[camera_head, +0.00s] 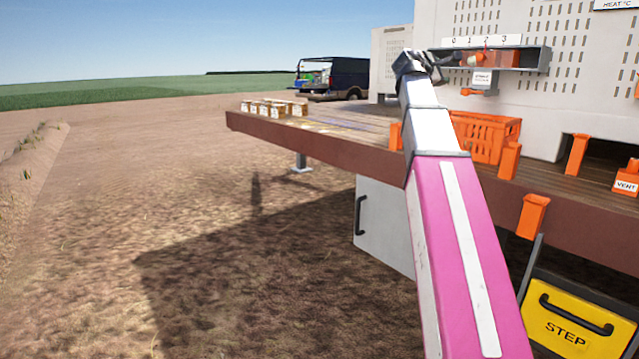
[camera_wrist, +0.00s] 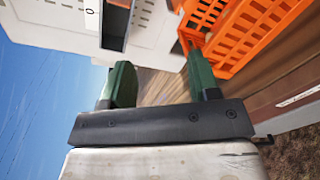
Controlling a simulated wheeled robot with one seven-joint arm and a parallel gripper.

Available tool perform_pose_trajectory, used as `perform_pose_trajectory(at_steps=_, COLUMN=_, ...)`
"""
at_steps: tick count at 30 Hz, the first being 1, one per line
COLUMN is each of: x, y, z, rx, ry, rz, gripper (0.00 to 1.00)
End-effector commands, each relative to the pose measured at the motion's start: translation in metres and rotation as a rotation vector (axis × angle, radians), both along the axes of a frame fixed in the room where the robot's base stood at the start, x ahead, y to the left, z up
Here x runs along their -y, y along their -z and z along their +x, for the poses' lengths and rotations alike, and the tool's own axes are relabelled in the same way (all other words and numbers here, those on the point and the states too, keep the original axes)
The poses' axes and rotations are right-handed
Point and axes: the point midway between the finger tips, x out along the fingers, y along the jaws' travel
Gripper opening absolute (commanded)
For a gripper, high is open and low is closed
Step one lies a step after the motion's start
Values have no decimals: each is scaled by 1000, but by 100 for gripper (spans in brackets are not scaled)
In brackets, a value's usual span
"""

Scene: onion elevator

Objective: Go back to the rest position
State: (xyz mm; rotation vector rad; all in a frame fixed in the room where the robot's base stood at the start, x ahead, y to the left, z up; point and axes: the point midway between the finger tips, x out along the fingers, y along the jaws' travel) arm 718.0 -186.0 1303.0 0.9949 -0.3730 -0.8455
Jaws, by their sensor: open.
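My gripper (camera_wrist: 160,85) shows in the wrist view with its two green fingers apart and nothing between them. In the head view my arm, pink and white, reaches up from the bottom right, and its wrist end is in front of the white machine (camera_head: 400,45). The gripper's fingers are hard to make out there. In the wrist view an orange crate (camera_wrist: 245,30) is close beyond the right finger, and I cannot tell whether they touch. The same crate (camera_head: 490,135) stands on the wooden deck in the head view, partly behind my arm.
A shelf marked 0 to 3 (camera_head: 543,58) juts from the machine near my wrist. Orange posts (camera_head: 532,216) line the deck edge (camera_head: 300,143). Small labelled boxes (camera_head: 275,108) sit at its far left. A yellow STEP box (camera_head: 575,325) is below. Open dirt ground (camera_head: 120,180) lies left.

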Motion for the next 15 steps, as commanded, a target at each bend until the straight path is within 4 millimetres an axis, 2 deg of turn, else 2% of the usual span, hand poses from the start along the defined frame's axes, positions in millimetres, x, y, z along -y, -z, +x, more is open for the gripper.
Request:
perform_pose_trajectory(at_steps=8, x=-10, y=79, z=11, rx=1, ry=-15, rz=157, gripper=56)
perform_pose_trajectory(at_steps=11, x=-16, y=124, z=15, rx=0, ry=-16, rz=247, gripper=56)
perform_pose_trajectory(at_steps=15, x=-28, y=196, z=16, rx=-3, ry=-4, rz=400, gripper=56)
